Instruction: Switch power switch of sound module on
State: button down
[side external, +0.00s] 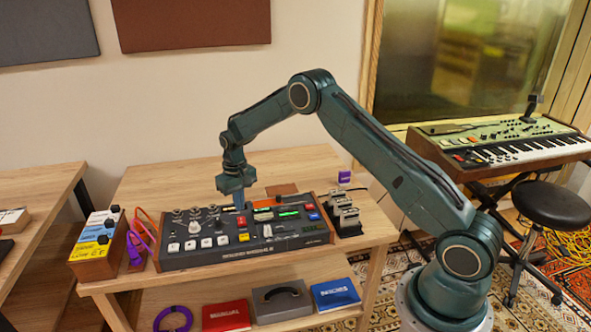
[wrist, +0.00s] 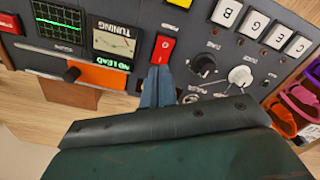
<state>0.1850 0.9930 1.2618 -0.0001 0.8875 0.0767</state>
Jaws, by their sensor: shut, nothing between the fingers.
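The sound module (side external: 205,257) is a dark panel with wooden end cheeks, lying on the wooden table. Its red rocker switch (wrist: 163,49) shows in the wrist view, between the tuning meter and a black knob. In the side external view the switch (side external: 241,221) is small, just in front of my fingers. My gripper (side external: 240,207) points down over the module's back half. In the wrist view my gripper (wrist: 158,71) is shut and empty, its fingertips right at the switch's near edge. I cannot tell whether they touch it or which way the rocker is tilted.
The tuning meter (wrist: 115,42), an orange lever plate (wrist: 97,76) and knobs (wrist: 203,65) flank the fingers closely. A grey metal device (side external: 344,214) stands right.

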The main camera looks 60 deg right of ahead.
jog(key=shift+r, duration=1.9)
notch_tip(320, 180, up, 14)
jog(key=t, duration=0.1)
send_over(241, 218)
jog(key=s+a, duration=0.4)
jog(key=s, duration=0.2)
jog(key=s+a+r+n+t, duration=0.1)
jog(key=s+a+r+t, duration=0.15)
jog(key=s+r, duration=0.75)
jog(key=s+a+n+t, duration=0.1)
jog(key=s+a, duration=0.1)
jog(key=s, duration=1)
jog(key=s+a+n+t, duration=0.1)
jog(key=s+a, duration=0.1)
jog(key=s, duration=0.9)
jog(key=shift+s+a+r, duration=0.2)
jog(key=shift+s+r, duration=0.1)
jog(key=shift+s, duration=0.1)
